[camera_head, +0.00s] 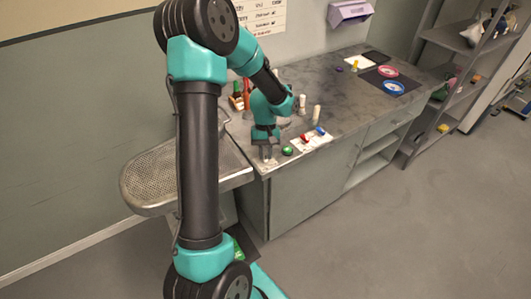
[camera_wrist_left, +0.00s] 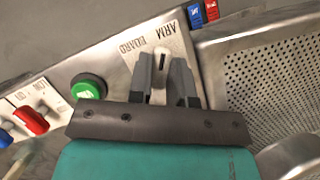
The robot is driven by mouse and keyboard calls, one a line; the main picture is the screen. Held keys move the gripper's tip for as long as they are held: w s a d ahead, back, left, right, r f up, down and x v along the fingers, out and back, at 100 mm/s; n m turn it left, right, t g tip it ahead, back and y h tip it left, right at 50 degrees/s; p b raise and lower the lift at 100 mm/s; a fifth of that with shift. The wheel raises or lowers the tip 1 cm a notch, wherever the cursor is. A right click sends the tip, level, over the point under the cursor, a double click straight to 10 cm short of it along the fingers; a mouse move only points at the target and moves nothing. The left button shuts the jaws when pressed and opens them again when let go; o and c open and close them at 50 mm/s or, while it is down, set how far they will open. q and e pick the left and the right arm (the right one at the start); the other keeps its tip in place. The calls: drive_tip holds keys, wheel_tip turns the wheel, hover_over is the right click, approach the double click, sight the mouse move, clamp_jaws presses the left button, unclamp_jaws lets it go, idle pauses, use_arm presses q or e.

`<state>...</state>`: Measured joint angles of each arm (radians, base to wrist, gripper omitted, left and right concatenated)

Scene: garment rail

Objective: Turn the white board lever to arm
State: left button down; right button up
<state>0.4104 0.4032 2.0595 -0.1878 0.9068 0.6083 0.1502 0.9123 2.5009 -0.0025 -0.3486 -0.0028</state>
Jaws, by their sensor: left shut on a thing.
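My left gripper (camera_head: 267,153) is at the near left corner of the grey bench, pointing down. In the left wrist view its fingers (camera_wrist_left: 165,84) are shut on the pale lever (camera_wrist_left: 158,92), which stands between them on a light plate (camera_wrist_left: 136,58). The plate carries the words BOARD and ARM, with ARM at the right end in this view. The gripper hides the lever's lower part, and in the head view the lever is hidden. My right gripper is in neither view.
A green button (camera_wrist_left: 88,88) sits beside the plate. A white panel (camera_head: 318,143) with a red switch (camera_wrist_left: 31,120) and blue switches lies beyond it. A perforated metal tray (camera_wrist_left: 276,80) adjoins the bench. Two pale upright pegs (camera_head: 316,114) stand farther back.

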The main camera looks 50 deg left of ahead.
use_arm(q)
drive_tip(key=shift+a, duration=0.1)
drive_tip(key=c, duration=1)
unclamp_jaws()
drive_tip(key=shift+c, duration=0.2)
drive_tip(key=v, duration=1.7)
drive_tip(key=shift+r, duration=0.15)
drive_tip(key=shift+a, duration=0.1)
